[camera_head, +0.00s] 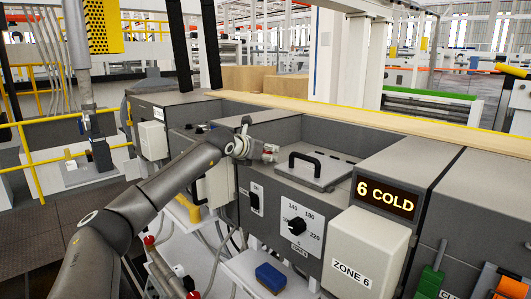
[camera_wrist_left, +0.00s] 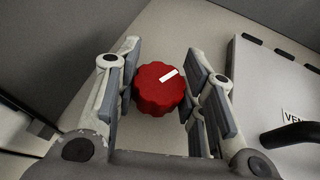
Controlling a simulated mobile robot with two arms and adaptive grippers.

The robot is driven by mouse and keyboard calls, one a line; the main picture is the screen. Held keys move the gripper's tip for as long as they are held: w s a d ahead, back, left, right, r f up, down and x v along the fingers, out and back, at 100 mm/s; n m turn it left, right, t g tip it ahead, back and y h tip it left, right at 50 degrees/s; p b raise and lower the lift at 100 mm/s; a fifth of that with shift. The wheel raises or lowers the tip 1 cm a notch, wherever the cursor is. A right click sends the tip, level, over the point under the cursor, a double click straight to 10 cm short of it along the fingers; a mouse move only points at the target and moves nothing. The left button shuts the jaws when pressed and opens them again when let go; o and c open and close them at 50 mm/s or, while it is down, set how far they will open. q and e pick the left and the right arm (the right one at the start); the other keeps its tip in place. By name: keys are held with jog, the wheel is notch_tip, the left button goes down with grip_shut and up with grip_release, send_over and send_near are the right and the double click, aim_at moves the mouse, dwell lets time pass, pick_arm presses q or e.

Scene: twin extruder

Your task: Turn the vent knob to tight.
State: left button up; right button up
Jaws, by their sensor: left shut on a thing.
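The vent knob (camera_wrist_left: 158,92) is red with a scalloped rim, and a white mark on its top points to the upper right in the left wrist view. In the head view a little of its red (camera_head: 268,157) shows at the gripper's tip. My left gripper (camera_head: 266,152) reaches over the grey machine top and is shut on the knob. In the left wrist view, its two fingers (camera_wrist_left: 163,62) stand on either side of the knob. Any tight marking by the knob is not visible. My right gripper is not in view.
A grey lid (camera_head: 318,178) with a black handle (camera_head: 305,160) lies right of the knob; a partly cut-off label (camera_wrist_left: 296,118) starts "VEN". A dial (camera_head: 297,226), a Zone 6 box (camera_head: 365,250) and a "6 COLD" display (camera_head: 385,197) are nearer. A blue block (camera_head: 270,277) lies below.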

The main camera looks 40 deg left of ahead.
pick_arm(q)
jog(key=shift+r+m+h+p, duration=0.15)
jog(key=shift+m+h+p, duration=0.95)
jog(key=shift+h, duration=0.2)
jog(key=shift+m+h+p, duration=0.85)
jog(key=shift+m+h, duration=0.75)
jog(key=shift+h, duration=0.3)
jog(key=shift+m+h, duration=0.3)
jog(key=o, duration=1)
jog(key=shift+g, duration=0.3)
jog(key=shift+s+a, duration=0.2)
jog(key=shift+s, duration=0.1)
jog(key=v, duration=1.1)
jog(key=shift+s, duration=0.15)
